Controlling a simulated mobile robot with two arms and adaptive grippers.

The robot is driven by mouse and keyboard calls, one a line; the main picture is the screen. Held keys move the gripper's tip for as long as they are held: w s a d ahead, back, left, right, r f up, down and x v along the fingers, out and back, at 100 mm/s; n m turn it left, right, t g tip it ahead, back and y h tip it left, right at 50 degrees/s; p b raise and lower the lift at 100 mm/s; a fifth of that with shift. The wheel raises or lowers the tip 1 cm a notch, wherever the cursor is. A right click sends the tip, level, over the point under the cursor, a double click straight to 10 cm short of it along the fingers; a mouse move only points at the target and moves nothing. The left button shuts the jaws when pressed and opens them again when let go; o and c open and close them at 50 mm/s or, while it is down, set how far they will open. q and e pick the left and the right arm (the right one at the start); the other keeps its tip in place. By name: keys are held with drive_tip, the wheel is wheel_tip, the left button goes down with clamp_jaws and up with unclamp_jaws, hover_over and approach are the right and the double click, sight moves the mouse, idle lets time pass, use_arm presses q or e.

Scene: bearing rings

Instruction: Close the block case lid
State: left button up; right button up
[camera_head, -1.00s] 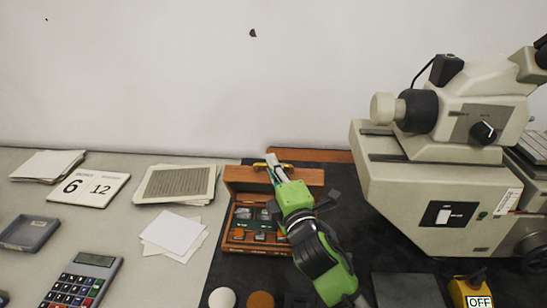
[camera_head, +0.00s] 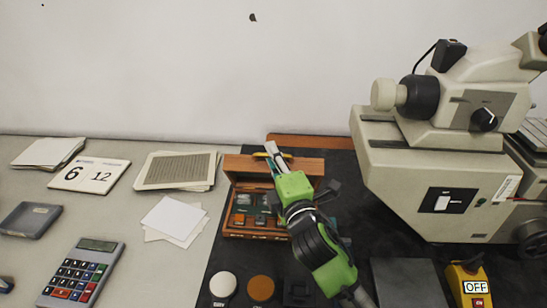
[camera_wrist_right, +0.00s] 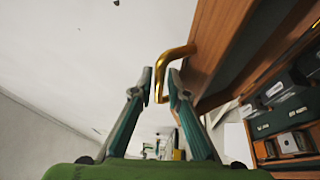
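The wooden block case (camera_head: 232,233) is open on the dark mat, with its lid (camera_head: 240,166) raised at the back. Small dark and orange-brown blocks (camera_head: 245,219) sit in its compartments. My right gripper (camera_head: 272,150) reaches over the case's right part to the lid's upper edge and hides some of the case. In the right wrist view the right gripper (camera_wrist_right: 161,86) is open. The lid's brass handle (camera_wrist_right: 177,52) runs into the gap between its fingertips, with space showing at both sides. The lid's wood (camera_wrist_right: 215,40) fills the upper right there. My left gripper is not in view.
A large beige microscope-like machine (camera_head: 425,185) stands at the right. A yellow switch box (camera_head: 468,285), a white disc (camera_head: 222,284) and an orange-brown disc (camera_head: 261,288) are in front. Papers (camera_head: 172,218) and a calculator (camera_head: 80,272) lie at the left.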

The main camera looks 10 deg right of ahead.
drive_tip(key=v, duration=1.2)
